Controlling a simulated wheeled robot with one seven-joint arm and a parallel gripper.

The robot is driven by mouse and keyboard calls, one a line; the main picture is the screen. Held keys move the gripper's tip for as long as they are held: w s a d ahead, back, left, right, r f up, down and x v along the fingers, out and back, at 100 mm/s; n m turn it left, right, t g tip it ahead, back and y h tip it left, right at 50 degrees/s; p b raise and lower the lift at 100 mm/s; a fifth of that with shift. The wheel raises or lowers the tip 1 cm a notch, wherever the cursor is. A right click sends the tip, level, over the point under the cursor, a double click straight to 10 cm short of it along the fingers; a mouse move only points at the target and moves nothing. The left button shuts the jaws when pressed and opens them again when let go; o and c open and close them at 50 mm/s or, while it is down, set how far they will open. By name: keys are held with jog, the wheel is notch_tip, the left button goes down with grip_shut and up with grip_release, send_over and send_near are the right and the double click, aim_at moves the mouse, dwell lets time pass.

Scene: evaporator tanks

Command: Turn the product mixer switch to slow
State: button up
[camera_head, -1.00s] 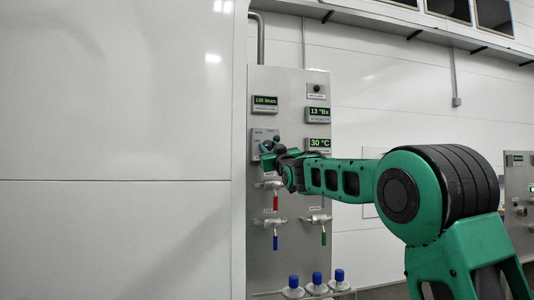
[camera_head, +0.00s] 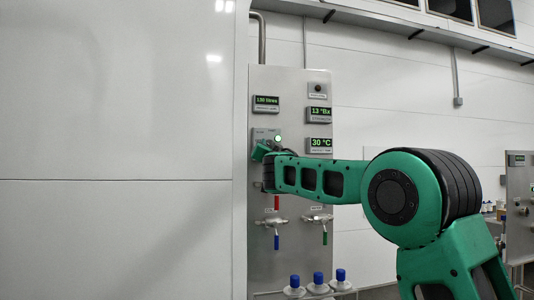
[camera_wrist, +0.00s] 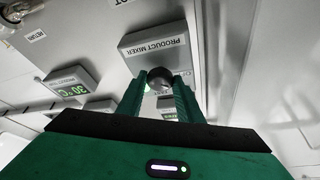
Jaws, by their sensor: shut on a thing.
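The product mixer switch (camera_wrist: 159,79) is a dark round knob on a grey box labelled PRODUCT MIXER (camera_wrist: 160,50), seen upside down in the wrist view. My gripper (camera_wrist: 160,80) has its two green fingers on either side of the knob, shut on it. In the head view my gripper (camera_head: 262,150) is at the mixer box (camera_head: 262,133) on the steel panel, and my wrist hides the knob. A round light (camera_head: 278,139) beside it glows pale green. The position the knob points to cannot be read.
The steel panel (camera_head: 290,85) carries green displays, such as the 30 °C one (camera_head: 319,145). Valves with blue (camera_head: 276,242) and green handles sit below my arm. Blue-capped bottles (camera_head: 318,278) stand at the bottom. A white wall (camera_head: 120,120) is close on the left.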

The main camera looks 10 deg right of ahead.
jog(key=shift+m+h, duration=0.4)
jog(key=shift+m, duration=0.8)
jog(key=shift+g, duration=0.3)
jog(key=o, duration=1)
jog(key=shift+o, duration=0.2)
jog(key=v, duration=1)
jog(key=shift+s+f, duration=0.25)
jog(key=shift+s, duration=0.05)
jog(key=shift+a, duration=0.15)
